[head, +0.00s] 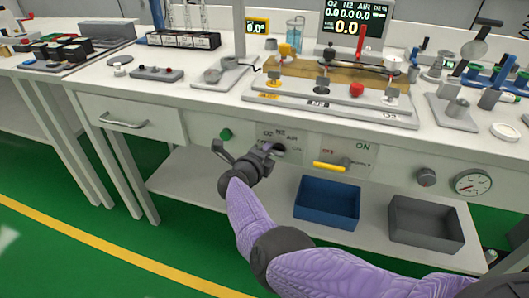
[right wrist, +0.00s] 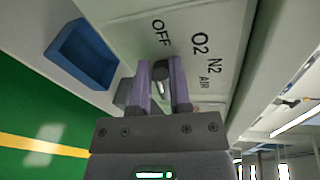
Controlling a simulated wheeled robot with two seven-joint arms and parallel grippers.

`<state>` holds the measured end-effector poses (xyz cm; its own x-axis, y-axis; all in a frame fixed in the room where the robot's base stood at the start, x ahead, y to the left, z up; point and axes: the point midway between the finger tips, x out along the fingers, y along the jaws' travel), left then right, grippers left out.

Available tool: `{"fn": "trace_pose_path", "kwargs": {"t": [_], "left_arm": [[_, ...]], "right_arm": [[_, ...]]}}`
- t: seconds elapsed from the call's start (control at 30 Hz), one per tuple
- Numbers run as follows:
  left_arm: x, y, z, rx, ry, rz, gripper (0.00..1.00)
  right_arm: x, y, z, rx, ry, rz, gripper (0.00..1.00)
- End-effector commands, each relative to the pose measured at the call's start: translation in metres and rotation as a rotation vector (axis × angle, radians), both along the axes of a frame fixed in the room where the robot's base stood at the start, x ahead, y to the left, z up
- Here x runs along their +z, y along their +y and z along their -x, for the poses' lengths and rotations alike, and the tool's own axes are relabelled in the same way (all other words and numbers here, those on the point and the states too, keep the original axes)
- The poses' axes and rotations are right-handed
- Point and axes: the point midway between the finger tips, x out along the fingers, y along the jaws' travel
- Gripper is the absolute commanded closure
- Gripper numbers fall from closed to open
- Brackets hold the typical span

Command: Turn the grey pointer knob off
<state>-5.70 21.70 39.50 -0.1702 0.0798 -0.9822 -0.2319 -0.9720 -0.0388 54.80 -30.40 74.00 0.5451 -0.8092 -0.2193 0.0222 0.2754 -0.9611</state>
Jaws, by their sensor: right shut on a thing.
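The grey pointer knob (head: 280,150) is on the front panel under the worktop, beside the labels O2, N2 and AIR. My right gripper (head: 268,148) reaches it from below and left in the head view. In the right wrist view the two purple fingers (right wrist: 164,82) are shut on the knob (right wrist: 160,70). The printed OFF (right wrist: 161,33) lies just above the fingers there, and O2, N2 and AIR are to the right. The fingers cover much of the knob, and I cannot tell which label it points at. My left gripper is not in view.
A yellow-handled lever (head: 331,166) is right of the knob, and a green button (head: 225,134) is left. A gauge (head: 472,183) is far right. A blue bin (head: 327,202) and a grey bin (head: 425,222) stand on the lower shelf. The worktop above is crowded.

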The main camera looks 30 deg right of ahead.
Motion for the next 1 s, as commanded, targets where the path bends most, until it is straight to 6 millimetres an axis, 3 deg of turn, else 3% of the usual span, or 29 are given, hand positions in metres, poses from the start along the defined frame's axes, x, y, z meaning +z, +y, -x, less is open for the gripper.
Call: {"fn": "trace_pose_path", "kwargs": {"t": [0.03, 0.63, 0.67, 0.8, 1.0], "left_arm": [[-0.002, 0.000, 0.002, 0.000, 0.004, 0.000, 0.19], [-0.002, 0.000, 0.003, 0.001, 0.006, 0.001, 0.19], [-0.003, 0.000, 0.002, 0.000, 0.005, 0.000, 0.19], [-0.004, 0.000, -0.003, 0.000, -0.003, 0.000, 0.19], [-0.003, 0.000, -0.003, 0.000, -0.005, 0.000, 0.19]], "right_arm": [[-0.009, -0.004, 0.005, -0.019, 0.021, -0.002, 1.00], [-0.007, -0.005, 0.005, -0.022, 0.045, 0.023, 1.00], [-0.007, -0.005, 0.006, -0.022, 0.045, 0.023, 0.75], [-0.007, -0.005, 0.005, -0.023, 0.043, 0.024, 0.45], [-0.005, -0.004, 0.004, -0.016, 0.040, 0.026, 0.42]]}}
